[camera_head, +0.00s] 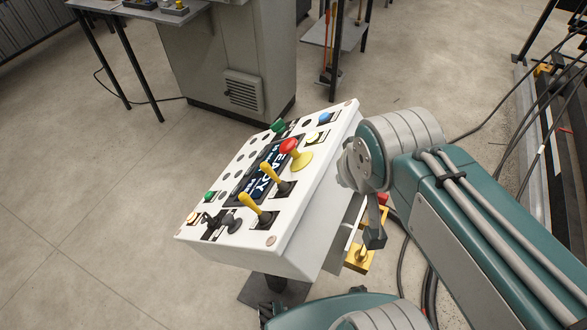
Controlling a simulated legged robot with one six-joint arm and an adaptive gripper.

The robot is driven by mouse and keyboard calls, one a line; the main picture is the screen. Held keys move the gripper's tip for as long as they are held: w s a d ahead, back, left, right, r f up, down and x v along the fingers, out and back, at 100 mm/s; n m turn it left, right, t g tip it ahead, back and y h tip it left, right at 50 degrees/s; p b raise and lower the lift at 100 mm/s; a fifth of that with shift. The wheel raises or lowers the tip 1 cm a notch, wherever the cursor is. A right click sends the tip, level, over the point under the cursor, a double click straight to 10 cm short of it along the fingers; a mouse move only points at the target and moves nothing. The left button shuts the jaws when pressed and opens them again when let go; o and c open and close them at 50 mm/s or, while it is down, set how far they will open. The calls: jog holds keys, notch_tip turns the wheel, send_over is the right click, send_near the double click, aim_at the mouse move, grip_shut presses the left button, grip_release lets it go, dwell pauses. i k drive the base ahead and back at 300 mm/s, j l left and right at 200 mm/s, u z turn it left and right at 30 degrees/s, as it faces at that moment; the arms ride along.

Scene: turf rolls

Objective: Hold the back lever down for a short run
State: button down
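A white control box (310,215) on a dark stand has two yellow levers on its sloped face. The upper, farther lever (272,173) stands beside the lit display. The lower, nearer lever (252,205) is close to the bottom edge. Both stick up toward the upper left, and nothing touches them. I cannot read which one is labelled back. The display (262,178) shows large letters that look like READY. My gripper (374,235) seems to be the dark piece to the right of the box, apart from both levers; my arm hides most of it, so its opening does not show.
A red mushroom button (288,147) on a yellow base sits above the levers. A black joystick (227,222) and green buttons are also on the face. A yellow block (358,259) is right of the box. A grey cabinet (232,60) stands behind; floor on the left is clear.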

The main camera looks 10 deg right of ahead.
aim_at(272, 174)
jog(key=k+l+z, duration=0.15)
jog(key=k+z, duration=0.25)
jog(key=k, duration=0.25)
jog(key=j+z, duration=0.4)
jog(key=k+j+z, duration=0.15)
jog(key=j+z, duration=0.25)
jog(key=j, duration=0.55)
jog(key=k+j, duration=0.15)
jog(key=j, duration=0.6)
jog(key=k, duration=0.05)
